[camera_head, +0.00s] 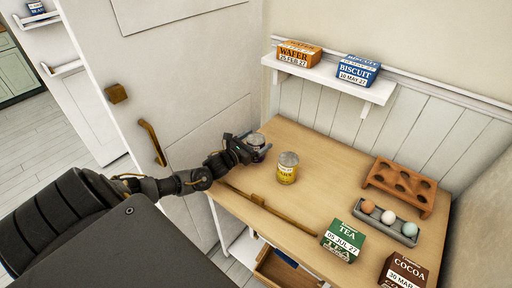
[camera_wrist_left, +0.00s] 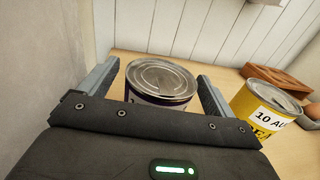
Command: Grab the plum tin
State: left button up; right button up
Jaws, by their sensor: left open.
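A tin with a dark purple label and a bare metal lid stands upright on the wooden worktop, likely the plum tin (camera_wrist_left: 160,82); its name cannot be read. In the head view the tin (camera_head: 256,141) shows at the back left of the worktop, partly hidden by my left gripper (camera_head: 252,148). My left gripper is open, with one finger on each side of the tin in the left wrist view (camera_wrist_left: 158,78). Whether the fingers touch it cannot be told. The tin's lower part is hidden behind the gripper body. My right gripper is not in view.
A yellow tin (camera_head: 287,170) stands close by to the right. Further right are a wooden rack with holes (camera_head: 400,184), a grey egg tray (camera_head: 376,230), a tea box (camera_head: 342,240) and a cocoa box (camera_head: 403,272). Wafer (camera_head: 299,54) and biscuit (camera_head: 358,70) boxes sit on the wall shelf (camera_head: 330,82).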

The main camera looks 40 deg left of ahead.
pick_arm(q)
jog(key=c, duration=1.4)
jog(key=shift+r, duration=0.15)
jog(key=shift+a+r, duration=0.1)
jog(key=shift+r, duration=0.15)
notch_tip(320, 180, up, 2)
jog(key=shift+r, duration=0.15)
jog(key=shift+s+a+r+b, duration=0.25)
jog(key=shift+s+a+r, duration=0.3)
jog(key=shift+s+r, duration=1.4)
jog(key=shift+s+a+r+b, duration=0.25)
jog(key=shift+s+a+r, duration=0.25)
jog(key=shift+s+r, duration=1.45)
jog(key=shift+s+a+r+b, duration=0.25)
jog(key=shift+s+a+r, duration=0.55)
jog(key=shift+s, duration=2.05)
jog(key=shift+d+r, duration=0.25)
